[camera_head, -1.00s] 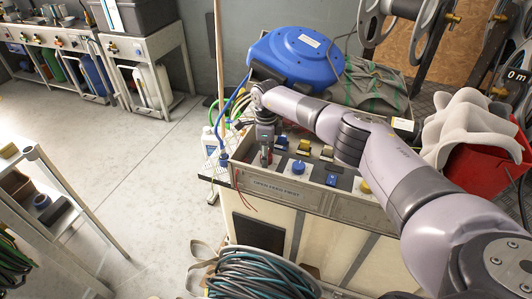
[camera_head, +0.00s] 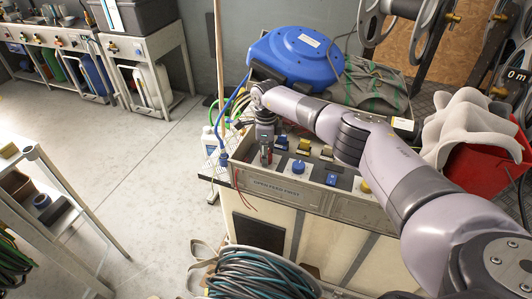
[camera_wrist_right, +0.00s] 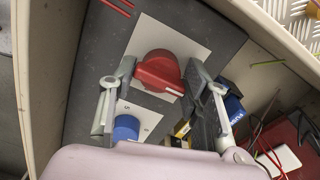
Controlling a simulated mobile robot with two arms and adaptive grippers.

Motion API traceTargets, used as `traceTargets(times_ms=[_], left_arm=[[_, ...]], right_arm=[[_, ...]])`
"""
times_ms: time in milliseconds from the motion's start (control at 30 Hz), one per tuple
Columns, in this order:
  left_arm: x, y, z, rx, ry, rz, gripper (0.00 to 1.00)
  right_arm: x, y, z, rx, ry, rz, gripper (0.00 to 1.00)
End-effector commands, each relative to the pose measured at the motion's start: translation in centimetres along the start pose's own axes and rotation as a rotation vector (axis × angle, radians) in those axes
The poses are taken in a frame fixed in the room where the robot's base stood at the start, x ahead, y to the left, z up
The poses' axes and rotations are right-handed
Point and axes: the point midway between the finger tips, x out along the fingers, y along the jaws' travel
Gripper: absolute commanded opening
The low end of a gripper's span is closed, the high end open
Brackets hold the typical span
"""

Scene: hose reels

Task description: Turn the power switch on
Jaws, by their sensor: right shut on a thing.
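A red rotary switch knob (camera_wrist_right: 158,70) with a white pointer mark sits on a white plate on the control panel, in the middle of the right wrist view. My right gripper (camera_wrist_right: 160,80) has one finger on each side of the knob and is shut on it. In the head view the right gripper (camera_head: 266,150) points down at the left end of the panel box (camera_head: 290,192) and mostly hides the red knob. A blue knob (camera_wrist_right: 126,128) is close to the gripper's left finger in the wrist view. My left gripper is not in view.
A white jug (camera_head: 210,140) is left of the box. The floor at left is open.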

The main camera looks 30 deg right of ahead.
Motion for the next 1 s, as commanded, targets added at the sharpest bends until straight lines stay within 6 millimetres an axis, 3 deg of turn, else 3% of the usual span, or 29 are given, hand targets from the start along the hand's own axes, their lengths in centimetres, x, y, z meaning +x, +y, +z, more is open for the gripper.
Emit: traceTargets(times_ms=[367,1000], left_arm=[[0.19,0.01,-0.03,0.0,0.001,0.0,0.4],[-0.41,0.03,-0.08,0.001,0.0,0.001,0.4]], right_arm=[[0.0,-0.1,-0.02,0.176,0.0,-0.002,0.16],[-0.16,-0.18,-0.03,0.775,-0.001,-0.003,0.16]])
